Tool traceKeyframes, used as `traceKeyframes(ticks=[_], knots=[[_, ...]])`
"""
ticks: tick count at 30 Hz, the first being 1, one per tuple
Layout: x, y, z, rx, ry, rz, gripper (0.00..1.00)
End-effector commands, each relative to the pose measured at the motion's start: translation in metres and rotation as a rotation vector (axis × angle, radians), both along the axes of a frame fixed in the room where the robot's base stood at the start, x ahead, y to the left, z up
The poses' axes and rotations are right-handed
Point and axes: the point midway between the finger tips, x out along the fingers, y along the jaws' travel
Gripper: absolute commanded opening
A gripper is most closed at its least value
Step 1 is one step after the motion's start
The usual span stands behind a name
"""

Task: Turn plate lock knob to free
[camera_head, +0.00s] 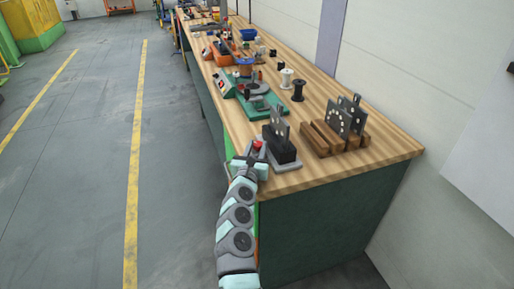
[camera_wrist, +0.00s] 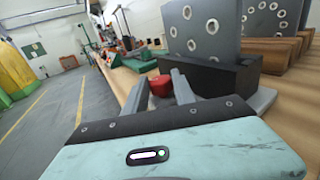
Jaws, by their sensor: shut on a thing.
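The plate lock knob (camera_wrist: 161,86) is a small red knob on the front of a black plate holder (camera_wrist: 222,75). My gripper (camera_wrist: 167,88) is shut on the red knob, with one finger on each side of it in the wrist view. In the head view the knob (camera_head: 258,145) shows at the tip of my gripper (camera_head: 256,152). A grey plate with round holes (camera_wrist: 203,28) stands upright in the black holder. The holder stands on a grey base (camera_head: 287,167) near the bench's front edge. My fingers hide part of the knob, and I cannot tell its turn angle.
A wooden rack (camera_head: 327,140) with upright hole plates stands right of the holder. A green machine (camera_head: 245,97) and black and white spools (camera_head: 298,91) stand farther along the wooden bench (camera_head: 392,150). The floor to the left is clear.

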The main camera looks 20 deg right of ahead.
Motion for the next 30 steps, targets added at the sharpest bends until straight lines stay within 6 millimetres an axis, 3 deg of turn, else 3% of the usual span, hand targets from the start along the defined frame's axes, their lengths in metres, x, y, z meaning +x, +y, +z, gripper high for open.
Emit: traceKeyframes(ticks=[11, 30], knots=[[-0.0021, -0.0033, 0.0044, 0.002, 0.003, 0.056, 0.0], [-0.0025, -0.0086, 0.003, -0.003, -0.001, 0.455, 0.0]])
